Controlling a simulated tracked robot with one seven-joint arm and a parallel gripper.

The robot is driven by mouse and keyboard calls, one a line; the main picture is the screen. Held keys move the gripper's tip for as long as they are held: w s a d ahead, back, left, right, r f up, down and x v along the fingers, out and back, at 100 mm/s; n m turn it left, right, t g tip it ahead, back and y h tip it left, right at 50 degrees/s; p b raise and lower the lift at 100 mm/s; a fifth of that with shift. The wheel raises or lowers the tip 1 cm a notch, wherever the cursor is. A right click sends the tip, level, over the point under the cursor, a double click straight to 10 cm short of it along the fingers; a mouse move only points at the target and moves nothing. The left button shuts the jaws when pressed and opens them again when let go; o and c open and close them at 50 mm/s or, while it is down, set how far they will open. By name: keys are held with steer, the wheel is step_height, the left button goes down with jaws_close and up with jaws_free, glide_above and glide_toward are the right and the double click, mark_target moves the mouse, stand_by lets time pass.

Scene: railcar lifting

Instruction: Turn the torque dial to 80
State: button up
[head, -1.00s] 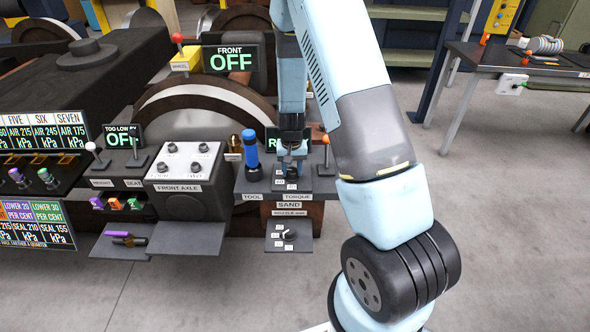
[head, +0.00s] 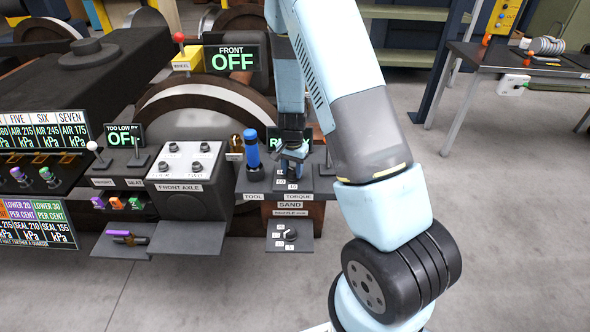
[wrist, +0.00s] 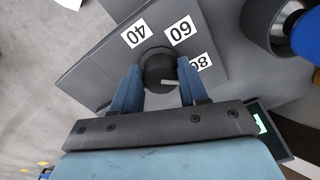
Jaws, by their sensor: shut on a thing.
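The torque dial (wrist: 157,62) is a dark round knob with a short white pointer mark on its lower right side in the wrist view. Around it, white labels read 40 (wrist: 136,33), 60 (wrist: 181,30) and 80 (wrist: 201,62), all upside down there. The 80 label is partly hidden by a finger. The pointer mark lies toward the lower right, near the side of the 80 label; its exact reading is unclear. My gripper (wrist: 160,74) is shut on the dial, one blue finger on each side. In the head view my gripper (head: 291,154) covers most of the dial above the TORQUE label (head: 297,197).
A blue-handled tool (head: 251,147) stands upright just left of my gripper. The SAND selector (head: 290,235) sits on a lower plate in front. The FRONT AXLE box (head: 185,170) is further left. A display (head: 276,140) behind is partly hidden by my arm.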

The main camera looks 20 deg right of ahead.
mark_target(293, 170)
steer(key=shift+d, duration=0.2)
steer(key=o, duration=1.1)
steer(key=shift+c, duration=0.2)
steer(key=shift+a, duration=0.1)
steer(key=shift+r, duration=0.1)
step_height(293, 170, up, 14)
steer(key=shift+f, duration=0.25)
